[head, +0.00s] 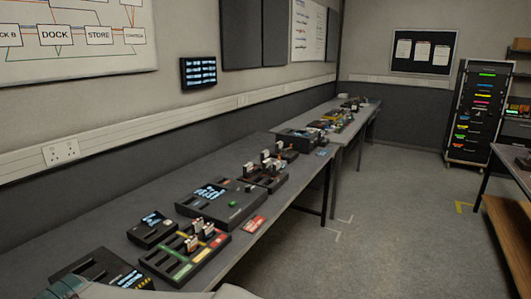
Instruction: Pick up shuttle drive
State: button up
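I cannot tell which thing is the shuttle drive at this size. Several small upright pale-and-dark pieces (208,230) stand in a black slotted tray (166,268) with green, yellow and red strips, on the near bench. More such upright pieces (268,158) stand in black holders farther along the bench.
The long grey bench (115,207) runs along the left wall. It carries a black console (221,203) with a lit screen, a small display box (152,228), another device (100,272) and a red card (253,224). The floor (385,225) to the right is open.

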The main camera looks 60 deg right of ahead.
aim_at(280, 145)
jog(key=z, duration=3.35)
jog(key=k, duration=1.1)
jog(key=u, duration=0.9)
jog(key=i, duration=0.95)
jog(key=z, duration=0.4)
jog(key=k, duration=0.4)
jog(key=z, duration=1)
jog(key=i, duration=0.3)
jog(key=u, duration=0.2)
